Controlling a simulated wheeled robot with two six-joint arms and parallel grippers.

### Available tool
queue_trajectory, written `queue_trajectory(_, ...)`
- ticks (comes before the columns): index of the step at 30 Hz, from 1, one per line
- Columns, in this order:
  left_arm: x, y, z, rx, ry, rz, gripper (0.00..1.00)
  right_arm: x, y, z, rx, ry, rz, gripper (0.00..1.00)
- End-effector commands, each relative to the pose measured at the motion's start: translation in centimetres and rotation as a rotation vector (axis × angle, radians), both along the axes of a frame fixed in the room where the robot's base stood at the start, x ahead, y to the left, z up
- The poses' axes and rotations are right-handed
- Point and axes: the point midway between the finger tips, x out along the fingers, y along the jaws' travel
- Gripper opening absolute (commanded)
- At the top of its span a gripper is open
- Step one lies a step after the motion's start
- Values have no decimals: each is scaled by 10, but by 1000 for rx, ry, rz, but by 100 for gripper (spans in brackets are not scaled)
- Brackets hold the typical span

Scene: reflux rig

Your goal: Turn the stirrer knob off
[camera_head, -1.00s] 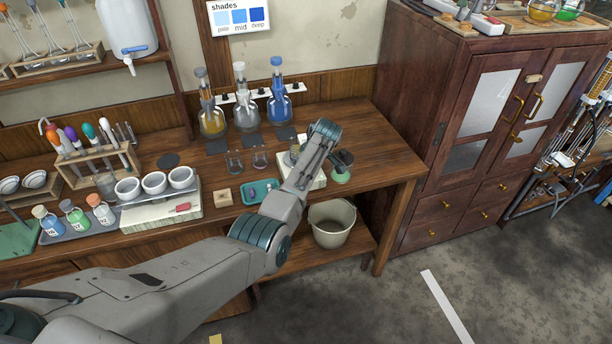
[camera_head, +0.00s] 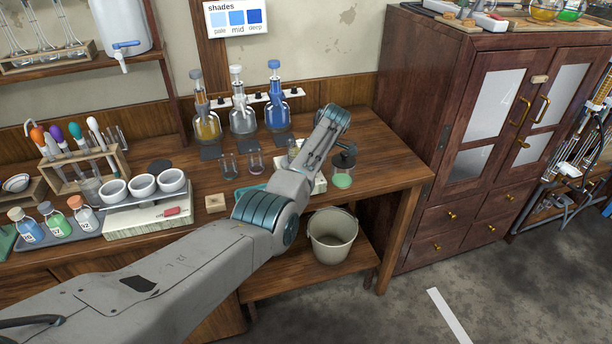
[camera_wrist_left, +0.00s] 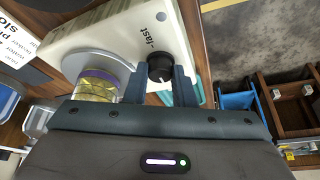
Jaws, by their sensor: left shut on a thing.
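The stirrer is a white box (camera_wrist_left: 125,32) with a round plate in the left wrist view; "fast" is printed on its panel. Its black knob (camera_wrist_left: 160,68) sits on the front panel between the fingertips of my left gripper (camera_wrist_left: 160,84). The fingers are shut on the knob. A glass vessel with a yellowish band (camera_wrist_left: 97,84) stands on the plate. In the head view the white stirrer (camera_head: 320,184) is mostly hidden behind my left arm, and the left gripper's fingers are hidden too. My right gripper is in neither view.
Two small glasses (camera_head: 229,165) stand to the left. Flasks (camera_head: 243,115) line the back. A bucket (camera_head: 333,238) sits on the lower shelf. Cabinet (camera_head: 480,160) at right.

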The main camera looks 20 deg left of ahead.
Motion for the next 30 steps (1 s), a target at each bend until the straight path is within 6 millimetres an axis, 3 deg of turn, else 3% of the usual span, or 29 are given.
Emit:
queue_trajectory(14,0,0,-1,-1,2,12,0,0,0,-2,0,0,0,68)
queue_trajectory(15,0,0,-1,-1,2,12,29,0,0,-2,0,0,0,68)
queue_trajectory(18,0,0,-1,-1,2,12,45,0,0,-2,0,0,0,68)
queue_trajectory(30,2,-5,9,-2,-3,11,45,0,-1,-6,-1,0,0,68)
